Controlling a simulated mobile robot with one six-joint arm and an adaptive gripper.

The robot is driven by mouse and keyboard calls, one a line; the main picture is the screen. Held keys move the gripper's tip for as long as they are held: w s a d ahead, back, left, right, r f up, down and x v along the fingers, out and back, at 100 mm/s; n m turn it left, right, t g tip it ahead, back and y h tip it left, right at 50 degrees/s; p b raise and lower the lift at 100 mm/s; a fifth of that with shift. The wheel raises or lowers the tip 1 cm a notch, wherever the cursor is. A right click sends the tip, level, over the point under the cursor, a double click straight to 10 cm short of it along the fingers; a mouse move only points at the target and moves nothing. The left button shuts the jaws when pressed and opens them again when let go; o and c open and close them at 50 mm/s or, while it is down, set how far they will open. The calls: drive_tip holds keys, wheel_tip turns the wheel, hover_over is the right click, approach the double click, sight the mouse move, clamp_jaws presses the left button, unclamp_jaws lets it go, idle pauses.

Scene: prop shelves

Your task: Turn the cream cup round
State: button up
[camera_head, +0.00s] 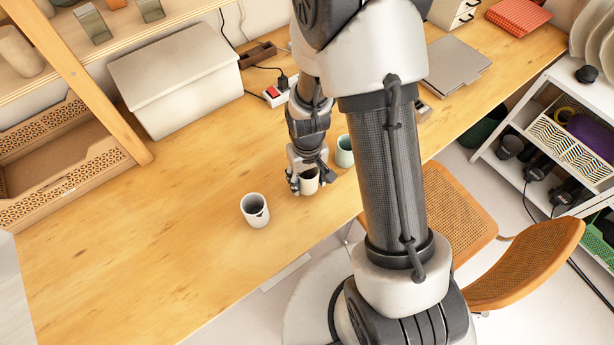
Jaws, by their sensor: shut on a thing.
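A cream cup (309,186) stands upright on the wooden table, near its front edge. My gripper (308,176) is shut on this cup, with its fingers at the cup's sides and rim. The gripper hides part of the cup, and I cannot see a handle on it. A white-grey cup (255,212) with a dark mark on its side stands upright to the left, apart from the gripper. A pale green cup (345,152) stands to the right, partly hidden by my arm.
A white lidded box (176,82) and a power strip (281,91) with a red switch lie behind. A perforated wooden tray (70,175) is at the left. A cane chair (520,265) stands at the right. The table's left middle is clear.

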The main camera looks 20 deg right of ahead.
drive_tip(key=n, duration=0.4)
drive_tip(key=shift+n, duration=0.4)
drive_tip(key=n, duration=1.1)
drive_tip(key=shift+n, duration=0.3)
drive_tip(key=n, duration=1.3)
drive_tip(key=shift+f+n+b, duration=0.3)
drive_tip(key=shift+f+b, duration=0.35)
drive_tip(key=shift+f, duration=0.15)
drive_tip(key=shift+f, duration=0.2)
drive_tip(key=o, duration=1.2)
drive_tip(key=shift+o, duration=0.2)
